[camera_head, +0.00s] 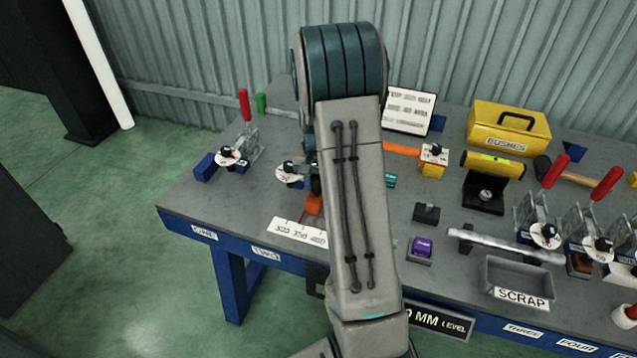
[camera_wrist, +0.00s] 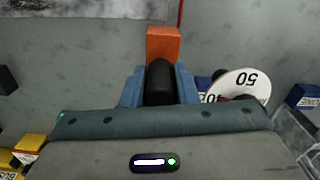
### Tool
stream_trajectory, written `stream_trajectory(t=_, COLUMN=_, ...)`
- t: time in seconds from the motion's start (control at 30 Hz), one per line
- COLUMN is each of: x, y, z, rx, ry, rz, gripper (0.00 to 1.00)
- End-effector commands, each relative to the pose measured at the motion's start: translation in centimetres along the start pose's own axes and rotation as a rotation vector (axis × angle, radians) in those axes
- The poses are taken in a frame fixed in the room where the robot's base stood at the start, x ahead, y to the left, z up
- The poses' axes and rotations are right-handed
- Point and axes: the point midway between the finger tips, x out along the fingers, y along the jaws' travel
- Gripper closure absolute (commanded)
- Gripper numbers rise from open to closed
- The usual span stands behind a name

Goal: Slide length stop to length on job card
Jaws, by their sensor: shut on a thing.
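The length stop is an orange block (camera_head: 314,204) with a black knob; it sits at the back edge of the white length scale (camera_head: 298,232), marked 300, 350 and 400. In the wrist view, the orange block (camera_wrist: 163,44) shows beyond the black knob (camera_wrist: 160,80). My gripper (camera_wrist: 160,88) is shut on that knob, with one blue finger on each side. In the head view my arm hides most of my gripper and the scale's right end. The job card (camera_head: 408,108) stands at the back; its top line seems to read STOP, with a blurred number.
A toggle clamp with red handle (camera_head: 244,104) stands further left. The scrap tray (camera_head: 516,278) and purple button (camera_head: 421,248) lie right.

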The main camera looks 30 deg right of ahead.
Motion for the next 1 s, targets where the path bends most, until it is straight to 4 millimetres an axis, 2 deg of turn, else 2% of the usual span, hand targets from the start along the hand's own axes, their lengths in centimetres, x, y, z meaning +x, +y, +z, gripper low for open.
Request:
stream_trajectory(t=0.03, x=-0.2, y=0.1, z=-0.3, rx=0.004, ry=0.010, rz=-0.002, gripper=0.65)
stream_trajectory(t=0.1, x=-0.2, y=0.0, z=-0.3, rx=0.002, ry=0.009, rz=-0.001, gripper=0.51)
stream_trajectory(t=0.47, x=-0.7, y=-0.3, z=-0.1, rx=-0.006, ry=0.008, rz=-0.001, gripper=0.51)
stream_trajectory(t=0.57, x=-2.0, y=-0.4, z=-0.1, rx=-0.007, ry=0.009, rz=-0.002, gripper=0.51)
stream_trajectory(t=1.0, x=-11.5, y=-0.2, z=-0.1, rx=-0.003, ry=0.011, rz=-0.002, gripper=0.51)
